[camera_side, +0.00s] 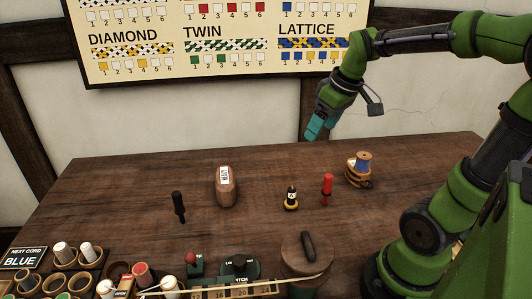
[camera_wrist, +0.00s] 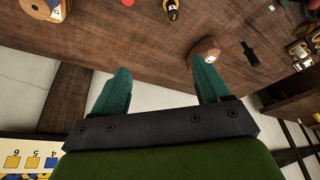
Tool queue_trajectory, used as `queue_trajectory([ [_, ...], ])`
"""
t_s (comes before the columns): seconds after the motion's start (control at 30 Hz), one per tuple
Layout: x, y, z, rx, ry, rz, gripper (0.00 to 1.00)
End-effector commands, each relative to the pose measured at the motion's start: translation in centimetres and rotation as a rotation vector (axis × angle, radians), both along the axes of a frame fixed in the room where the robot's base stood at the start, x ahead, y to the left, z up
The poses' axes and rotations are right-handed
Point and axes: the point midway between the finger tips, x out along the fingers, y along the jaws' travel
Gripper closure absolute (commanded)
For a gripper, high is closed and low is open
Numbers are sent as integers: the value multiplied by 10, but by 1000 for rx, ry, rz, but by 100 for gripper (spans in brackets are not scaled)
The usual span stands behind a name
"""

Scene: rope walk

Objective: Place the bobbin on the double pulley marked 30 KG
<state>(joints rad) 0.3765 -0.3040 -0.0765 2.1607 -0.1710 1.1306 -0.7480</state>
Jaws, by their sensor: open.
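A bobbin wound with blue (camera_side: 363,164) stands at the right back of the table, on or against a darker brown wooden piece (camera_side: 353,181). I cannot tell whether that piece is the double pulley, and no 30 KG mark is readable. The blue-wound bobbin also shows at the top left corner of the wrist view (camera_wrist: 36,9), partly cut off. A wooden block with a white label (camera_side: 226,186) stands left of centre; its lettering is unclear. My gripper (camera_side: 314,134) is open and empty, high above the table's back edge; its teal fingers are spread in the wrist view (camera_wrist: 162,70).
A black-handled tool (camera_side: 178,206), a small dark bottle (camera_side: 291,197) and a red-handled tool (camera_side: 327,188) stand on the table. Racks of spools (camera_side: 60,270) and a round lidded wooden thing (camera_side: 307,262) fill the front. A pattern chart (camera_side: 220,40) hangs behind.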

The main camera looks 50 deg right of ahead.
Motion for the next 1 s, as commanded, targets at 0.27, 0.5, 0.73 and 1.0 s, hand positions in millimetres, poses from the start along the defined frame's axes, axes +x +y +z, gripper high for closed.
queue_trajectory([
  [0.27,-35,127,6,245,-228,-163,24],
  [0.5,-46,146,3,322,-256,-214,24],
  [0.73,-46,145,3,321,-256,-214,24],
  [1.0,-46,145,3,320,-256,-215,24],
])
